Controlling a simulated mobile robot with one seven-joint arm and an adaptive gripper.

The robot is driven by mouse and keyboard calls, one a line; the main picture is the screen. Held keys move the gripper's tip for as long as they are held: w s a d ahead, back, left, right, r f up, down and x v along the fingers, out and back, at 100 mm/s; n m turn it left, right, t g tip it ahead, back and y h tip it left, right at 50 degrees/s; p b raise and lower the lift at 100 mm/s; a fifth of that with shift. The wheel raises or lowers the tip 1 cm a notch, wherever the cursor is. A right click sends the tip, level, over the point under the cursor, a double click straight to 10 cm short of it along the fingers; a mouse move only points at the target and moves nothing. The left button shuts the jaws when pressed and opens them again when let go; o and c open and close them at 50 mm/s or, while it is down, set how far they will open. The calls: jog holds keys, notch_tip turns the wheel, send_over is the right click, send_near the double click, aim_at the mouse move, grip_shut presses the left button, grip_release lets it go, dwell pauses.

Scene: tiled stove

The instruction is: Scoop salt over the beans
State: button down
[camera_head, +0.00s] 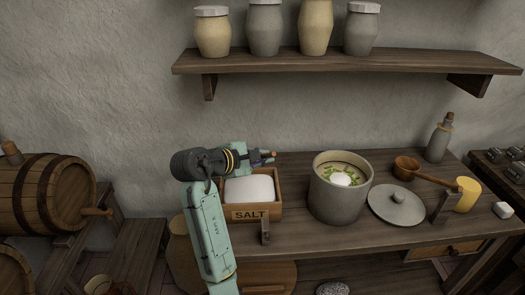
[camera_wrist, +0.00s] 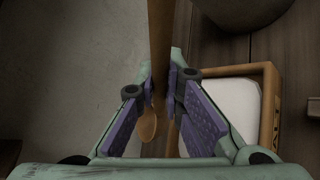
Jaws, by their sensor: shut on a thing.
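My gripper (camera_head: 264,157) is above the back right corner of the salt box. In the wrist view my gripper (camera_wrist: 163,88) is shut on the handle of a wooden scoop (camera_wrist: 161,40); its small bowl shows below the jaws, and I cannot tell if it holds salt. The wooden box marked SALT (camera_head: 276,205) holds a smooth white mass of salt (camera_head: 250,189), partly behind my arm. The grey pot (camera_head: 337,200) to its right stands upright and open. Green beans (camera_head: 327,171) show inside it around a white heap (camera_head: 342,179).
A grey lid (camera_head: 396,206) lies right of the pot, near a wooden ladle (camera_head: 407,167), a yellow candle (camera_head: 467,195) and a corked bottle (camera_head: 439,140). A shelf (camera_head: 345,63) with several jars hangs above.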

aim_at(271, 155)
notch_tip(271, 155, down, 8)
jog(key=shift+b, duration=0.8)
jog(key=shift+f+b, duration=0.55)
jog(key=shift+b, duration=0.25)
jog(key=s+b, duration=0.2)
jog(key=s, duration=0.2)
jog(key=shift+s+r, duration=0.15)
jog(key=shift+m+t, duration=0.5)
jog(key=shift+s+d+r+p, duration=0.1)
jog(key=shift+s+r+p, duration=0.55)
jog(key=shift+r, duration=1.7)
jog(key=shift+s+d+r+p, duration=0.15)
jog(key=shift+r+p, duration=0.95)
jog(key=shift+r, duration=1.3)
jog(key=shift+s+r+p, duration=0.4)
jog(key=shift+r+p, duration=0.45)
jog(key=shift+r, duration=1.5)
